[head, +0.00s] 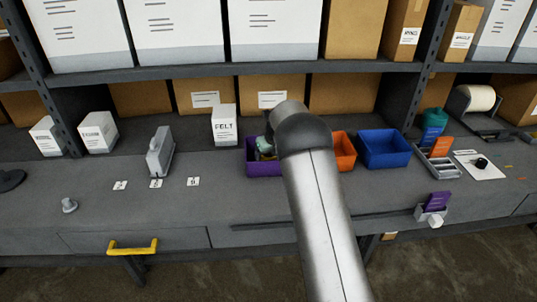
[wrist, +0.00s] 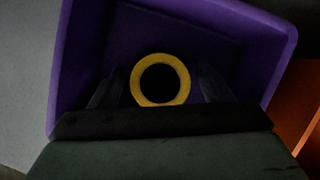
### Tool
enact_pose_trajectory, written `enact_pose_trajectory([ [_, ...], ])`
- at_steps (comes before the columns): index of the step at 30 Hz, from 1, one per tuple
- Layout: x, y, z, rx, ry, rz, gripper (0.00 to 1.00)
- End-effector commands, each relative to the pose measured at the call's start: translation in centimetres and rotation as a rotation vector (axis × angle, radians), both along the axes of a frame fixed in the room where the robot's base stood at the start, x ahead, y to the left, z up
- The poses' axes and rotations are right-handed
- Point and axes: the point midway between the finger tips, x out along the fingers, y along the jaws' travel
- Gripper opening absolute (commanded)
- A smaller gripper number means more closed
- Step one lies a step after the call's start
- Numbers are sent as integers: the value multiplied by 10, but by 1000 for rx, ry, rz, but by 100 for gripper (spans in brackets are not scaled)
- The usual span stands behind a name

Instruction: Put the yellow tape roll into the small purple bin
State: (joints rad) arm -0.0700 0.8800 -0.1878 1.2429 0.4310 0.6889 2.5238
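The small purple bin (head: 262,169) stands on the bench in the head view, partly hidden behind my arm. In the wrist view the purple bin (wrist: 272,62) fills most of the picture. The yellow tape roll (wrist: 183,72) shows inside the bin's outline, its round hole facing my camera. My gripper (wrist: 160,88) points down into the bin with one dark finger on each side of the roll. A narrow dark gap shows between each finger and the roll, so the fingers look open. My gripper (head: 266,150) is mostly hidden by my forearm in the head view, and the roll cannot be seen there.
An orange bin (head: 345,151) and a blue bin (head: 385,148) stand right of the purple bin. A white FELT box (head: 224,125) stands close behind its left side. A shelf (head: 200,72) with boxes overhangs the back. Bench space in front is clear.

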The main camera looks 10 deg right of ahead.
Motion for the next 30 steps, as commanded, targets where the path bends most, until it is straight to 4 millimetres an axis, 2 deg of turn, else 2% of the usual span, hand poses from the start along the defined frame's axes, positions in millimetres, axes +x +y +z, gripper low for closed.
enact_pose_trajectory([
  [4, 0, 0, 5, 0, -1, 0, 72],
  [8, -2, -1, 20, 0, -3, 1, 72],
  [21, -36, -11, 103, 1, -3, 1, 72],
  [25, -41, -13, 116, 1, -2, 0, 72],
  [30, -44, -14, 123, 1, 1, 0, 72],
])
